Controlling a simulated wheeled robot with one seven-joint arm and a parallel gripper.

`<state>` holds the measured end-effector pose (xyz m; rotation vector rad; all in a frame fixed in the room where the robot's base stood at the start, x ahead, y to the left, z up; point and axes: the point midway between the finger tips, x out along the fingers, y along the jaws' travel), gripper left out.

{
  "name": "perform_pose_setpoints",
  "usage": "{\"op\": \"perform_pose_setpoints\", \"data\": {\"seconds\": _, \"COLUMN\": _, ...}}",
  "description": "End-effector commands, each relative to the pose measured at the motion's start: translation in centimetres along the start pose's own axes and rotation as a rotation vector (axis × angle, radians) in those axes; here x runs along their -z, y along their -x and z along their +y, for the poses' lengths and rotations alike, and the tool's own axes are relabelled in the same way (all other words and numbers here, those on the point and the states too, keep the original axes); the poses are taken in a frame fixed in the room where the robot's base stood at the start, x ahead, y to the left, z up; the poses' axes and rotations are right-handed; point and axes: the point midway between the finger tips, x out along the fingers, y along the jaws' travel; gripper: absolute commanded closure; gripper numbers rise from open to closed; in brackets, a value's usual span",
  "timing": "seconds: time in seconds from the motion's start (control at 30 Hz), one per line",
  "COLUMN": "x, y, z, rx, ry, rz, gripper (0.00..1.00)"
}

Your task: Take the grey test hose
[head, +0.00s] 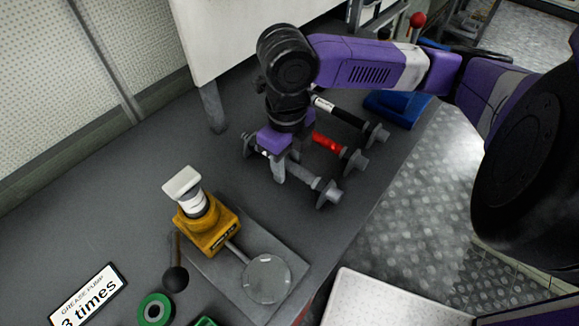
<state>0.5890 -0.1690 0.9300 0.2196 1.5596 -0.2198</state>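The grey test hose (314,181) is a short grey bar with wide flanged ends. It is the nearest of three similar hoses lying side by side on the dark bench. My gripper (285,166) points down over its middle-left part, with one finger in front of the hose and the other partly hidden behind it. I cannot tell whether the fingers press on the hose. The gripper and wrist hide part of its left half.
A red hose (326,142) and a black hose (346,116) lie just behind. A blue object (398,108) is at the back right. A yellow pump (208,228) on a grey plate, a sign (90,298) and a green ring (155,309) are in front. The bench's right edge is near.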

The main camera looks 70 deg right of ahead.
Motion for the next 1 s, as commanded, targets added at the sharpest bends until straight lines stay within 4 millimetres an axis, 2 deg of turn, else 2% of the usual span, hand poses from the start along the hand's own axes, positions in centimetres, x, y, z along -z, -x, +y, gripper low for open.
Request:
{"op": "perform_pose_setpoints", "data": {"seconds": 0.07, "x": 0.0, "y": 0.1, "z": 0.0, "rx": 0.0, "ry": 0.0, "rz": 0.0, "gripper": 0.6}}
{"op": "perform_pose_setpoints", "data": {"seconds": 0.27, "x": 0.0, "y": 0.1, "z": 0.0, "rx": 0.0, "ry": 0.0, "rz": 0.0, "gripper": 0.97}}
{"op": "perform_pose_setpoints", "data": {"seconds": 0.3, "x": 0.0, "y": 0.0, "z": 0.0, "rx": 0.0, "ry": 0.0, "rz": 0.0, "gripper": 1.0}}
{"op": "perform_pose_setpoints", "data": {"seconds": 0.57, "x": 0.0, "y": 0.3, "z": 0.0, "rx": 0.0, "ry": 0.0, "rz": -0.001, "gripper": 1.0}}
{"op": "perform_pose_setpoints", "data": {"seconds": 1.0, "x": 0.0, "y": 2.3, "z": 0.0, "rx": 0.0, "ry": 0.0, "rz": 0.0, "gripper": 1.0}}
